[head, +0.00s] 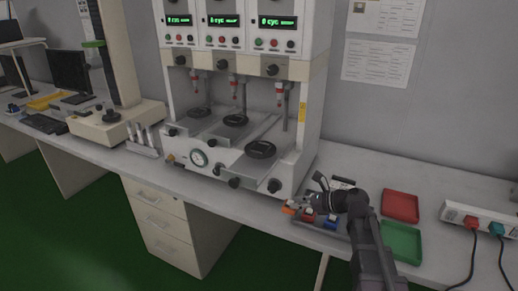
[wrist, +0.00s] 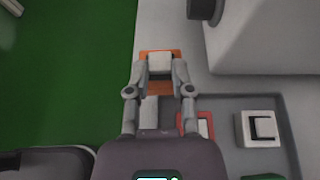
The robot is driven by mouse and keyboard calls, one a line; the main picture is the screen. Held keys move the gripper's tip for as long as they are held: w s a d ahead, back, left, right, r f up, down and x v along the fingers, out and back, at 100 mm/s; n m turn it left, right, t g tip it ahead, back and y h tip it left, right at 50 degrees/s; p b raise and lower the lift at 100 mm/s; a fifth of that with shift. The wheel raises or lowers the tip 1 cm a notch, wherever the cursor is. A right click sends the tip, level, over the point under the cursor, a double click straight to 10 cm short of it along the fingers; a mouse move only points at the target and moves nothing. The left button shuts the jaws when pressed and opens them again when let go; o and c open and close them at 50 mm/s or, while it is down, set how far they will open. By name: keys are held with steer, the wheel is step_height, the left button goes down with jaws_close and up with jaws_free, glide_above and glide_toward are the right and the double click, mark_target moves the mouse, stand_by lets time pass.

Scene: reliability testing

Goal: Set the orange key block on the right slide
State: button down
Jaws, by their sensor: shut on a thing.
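The orange key block (wrist: 159,86) is between the fingertips of my gripper (wrist: 160,68), which is shut on it. A white key cap shows at its top in the wrist view. In the head view the orange block (head: 289,210) is at the left end of the grey tray, partly hidden by my gripper (head: 297,206). I cannot tell how far it is above the tray or table. The right slide (head: 240,165) of the test machine is pulled forward, with a black round disc (head: 260,149) on it. It lies behind and left of my gripper.
The grey tray (wrist: 230,104) holds a red block (wrist: 205,127) and a white block (wrist: 257,129). A blue block (head: 330,222) shows beside my gripper. Red (head: 400,206) and green (head: 401,242) trays and a power strip (head: 480,219) lie to the right.

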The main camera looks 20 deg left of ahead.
steer(key=s+a+r+p, duration=0.1)
steer(key=s+r+p, duration=0.2)
steer(key=r+p, duration=0.8)
steer(key=s+a+r+p, duration=0.2)
steer(key=s+r+p, duration=0.2)
steer(key=r+p, duration=0.8)
steer(key=shift+s+a+r, duration=0.15)
steer(key=shift+r, duration=0.1)
steer(key=b, duration=0.1)
glide_above(267, 150)
steer(key=shift+s+f, duration=0.1)
steer(key=shift+f, duration=0.6)
steer(key=shift+w, duration=0.3)
steer(key=shift+w+a+f+b, duration=0.15)
steer(key=shift+f+b, duration=0.35)
steer(key=shift+w+a+f+b, duration=0.1)
steer(key=shift+f+b, duration=1.25)
steer(key=shift+b, duration=0.05)
steer(key=shift+f, duration=0.2)
